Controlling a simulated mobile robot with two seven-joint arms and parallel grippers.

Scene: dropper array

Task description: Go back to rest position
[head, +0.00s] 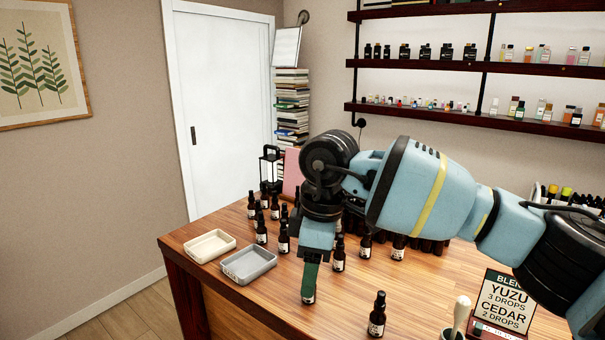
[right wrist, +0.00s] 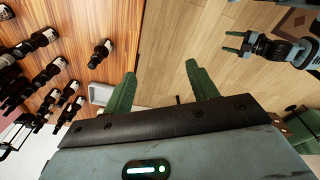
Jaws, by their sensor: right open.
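My right gripper (head: 310,280) reaches over the table from the right in the head view, fingers pointing down among the dark dropper bottles. In the right wrist view its two green fingers (right wrist: 163,88) are apart with nothing between them. A dropper bottle (head: 308,297) shows just below the fingers in the head view; I cannot tell whether they touch. Another bottle (head: 377,315) stands upright at the front. My left gripper (right wrist: 240,42) shows small at the upper right of the right wrist view, away from the table; its jaws are too small to judge.
A cream tray (head: 210,246) and a grey tray (head: 249,264) lie at the table's left. Several bottles stand around my right wrist. A blend sign (head: 505,300) and a pestle-like white tool (head: 460,315) stand at the front right. A lantern (head: 270,165) is at the back.

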